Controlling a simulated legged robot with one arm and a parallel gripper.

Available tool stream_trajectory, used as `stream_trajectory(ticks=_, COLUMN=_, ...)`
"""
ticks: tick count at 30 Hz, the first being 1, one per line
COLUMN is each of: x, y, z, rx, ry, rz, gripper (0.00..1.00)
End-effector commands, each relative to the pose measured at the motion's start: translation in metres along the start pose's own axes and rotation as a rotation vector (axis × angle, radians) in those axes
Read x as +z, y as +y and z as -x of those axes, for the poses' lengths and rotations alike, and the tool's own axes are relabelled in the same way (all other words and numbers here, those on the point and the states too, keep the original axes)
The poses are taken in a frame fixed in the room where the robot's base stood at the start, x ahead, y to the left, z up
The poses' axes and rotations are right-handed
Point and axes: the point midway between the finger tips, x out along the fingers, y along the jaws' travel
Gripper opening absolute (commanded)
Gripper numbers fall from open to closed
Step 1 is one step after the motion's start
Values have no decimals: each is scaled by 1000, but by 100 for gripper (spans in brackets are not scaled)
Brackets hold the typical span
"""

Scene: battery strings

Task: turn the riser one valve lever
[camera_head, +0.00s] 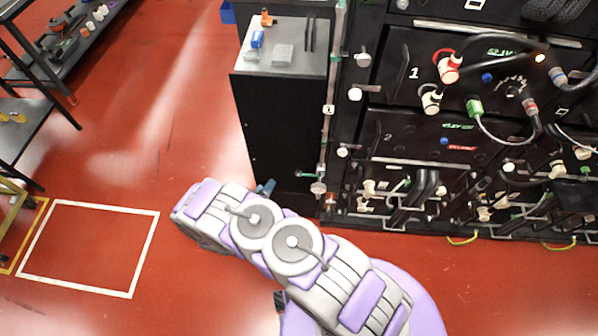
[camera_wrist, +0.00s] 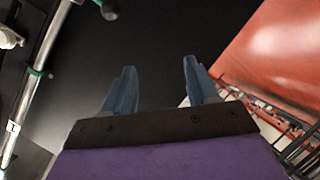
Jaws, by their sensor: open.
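The riser (camera_head: 327,130) is a thin grey vertical pipe with a small white tag marked 1, at the right front edge of a black cabinet. Near its foot is a round metal valve (camera_head: 318,188) with a small green-teal lever (camera_head: 306,175) pointing left. My gripper (camera_head: 266,187) is low in front of the cabinet, left of the valve and mostly hidden by my arm. In the wrist view my gripper (camera_wrist: 157,66) has two blue fingers spread apart with nothing between them.
The black cabinet (camera_head: 280,135) carries small items on top. The battery rack (camera_head: 450,150) with cables and connectors stands right of the riser. Red floor (camera_head: 180,110) is open to the left, with a white marked square (camera_head: 90,248). Shelving (camera_head: 30,130) stands far left.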

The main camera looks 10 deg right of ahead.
Motion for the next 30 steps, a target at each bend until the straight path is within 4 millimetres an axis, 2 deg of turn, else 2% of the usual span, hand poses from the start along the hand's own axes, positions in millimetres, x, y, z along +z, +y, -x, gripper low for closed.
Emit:
stream_trajectory(ticks=1, x=20, y=-3, z=3, rx=37, ry=18, rz=16, gripper=58)
stream_trajectory(ticks=3, x=39, y=0, z=8, rx=95, ry=50, rz=23, gripper=58)
stream_trajectory(ticks=6, x=62, y=7, z=14, rx=168, ry=97, rz=37, gripper=58)
stream_trajectory(ticks=10, x=82, y=16, z=21, rx=236, ry=145, rz=56, gripper=58)
stream_trajectory(ticks=15, x=91, y=23, z=25, rx=276, ry=176, rz=65, gripper=58)
stream_trajectory(ticks=19, x=89, y=26, z=16, rx=279, ry=177, rz=65, gripper=58)
stream_trajectory(ticks=23, x=86, y=32, z=-3, rx=280, ry=175, rz=63, gripper=58)
stream_trajectory(ticks=30, x=76, y=44, z=-48, rx=280, ry=175, rz=61, gripper=58)
